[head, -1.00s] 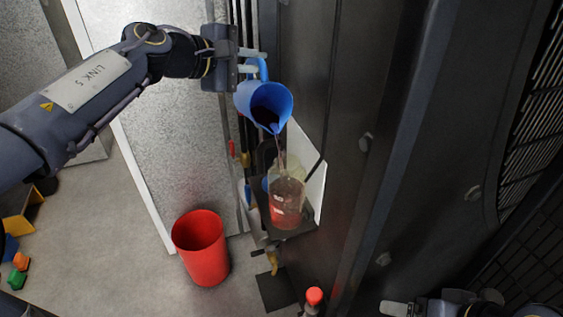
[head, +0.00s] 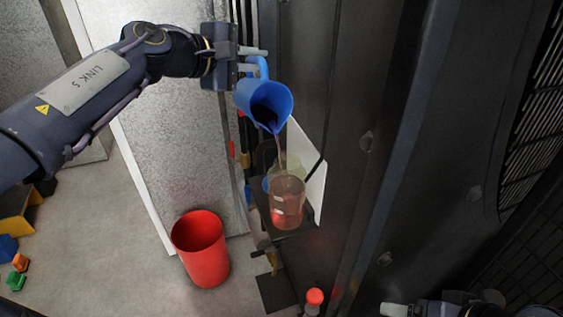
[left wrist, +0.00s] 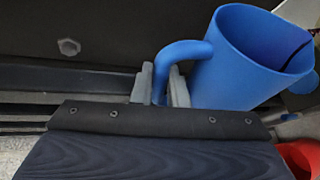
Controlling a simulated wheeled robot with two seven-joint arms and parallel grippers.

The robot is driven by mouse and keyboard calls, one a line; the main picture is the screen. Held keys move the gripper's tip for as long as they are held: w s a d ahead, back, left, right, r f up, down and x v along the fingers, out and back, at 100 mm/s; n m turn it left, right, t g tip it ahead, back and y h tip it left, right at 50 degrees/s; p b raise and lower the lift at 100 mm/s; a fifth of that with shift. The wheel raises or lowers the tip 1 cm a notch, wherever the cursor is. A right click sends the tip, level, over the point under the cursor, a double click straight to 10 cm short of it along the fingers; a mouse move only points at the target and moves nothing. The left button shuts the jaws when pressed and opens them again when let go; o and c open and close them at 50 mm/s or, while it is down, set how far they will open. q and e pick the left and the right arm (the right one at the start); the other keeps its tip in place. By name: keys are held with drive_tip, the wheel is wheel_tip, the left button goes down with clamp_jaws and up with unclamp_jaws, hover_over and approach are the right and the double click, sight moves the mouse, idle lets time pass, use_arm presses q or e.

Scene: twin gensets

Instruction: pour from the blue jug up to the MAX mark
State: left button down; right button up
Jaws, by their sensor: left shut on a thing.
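My left gripper (head: 254,60) is shut on the handle of the blue jug (head: 244,97). The left wrist view also shows the jug (left wrist: 240,60), with its handle between the fingers (left wrist: 161,86). The jug is tilted, mouth down and forward, with dark liquid inside. A thin stream falls from its lip into a clear vessel (head: 287,190) below, apart from the jug. The vessel stands on a dark bracket and holds reddish liquid. Small pale marks show on its wall, but I cannot read a MAX mark. My right gripper (head: 395,308) is partly in view at the bottom right.
A red bucket (head: 203,262) stands on the floor, left of the vessel. A white panel (head: 316,190) stands behind the vessel. A dark cabinet wall (head: 375,160) is close on the right. A red-capped bottle (head: 314,297) is at the bottom. Coloured blocks (head: 15,280) lie far left.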

sight(248, 79)
use_arm(q)
drive_tip(key=shift+s+d+r, duration=0.15)
drive_tip(key=shift+s, duration=0.05)
idle(0.3)
drive_tip(key=w+p, duration=0.1)
drive_tip(key=w+a+f+n+p, duration=0.1)
drive_tip(key=shift+w+a+g+p, duration=0.15)
drive_tip(key=shift+a+g+p, duration=0.15)
drive_tip(key=shift+g+p, duration=0.1)
drive_tip(key=shift+w+a+f+n+g, duration=0.1)
drive_tip(key=shift+w+f+n+g, duration=0.3)
drive_tip(key=shift+f, duration=0.4)
drive_tip(key=shift+w+f, duration=0.15)
drive_tip(key=shift+f, duration=0.05)
drive_tip(key=shift+a+f+n+p, duration=0.15)
drive_tip(key=shift+f+n+p, duration=0.1)
drive_tip(key=shift+n+p, duration=0.15)
drive_tip(key=shift+w+f, duration=0.15)
drive_tip(key=shift+f, duration=0.2)
drive_tip(key=shift+w+a+f+n+g+h, duration=0.15)
drive_tip(key=shift+w+f+n+g+h, duration=0.15)
drive_tip(key=shift+f+h, duration=0.15)
drive_tip(key=shift+s, duration=0.2)
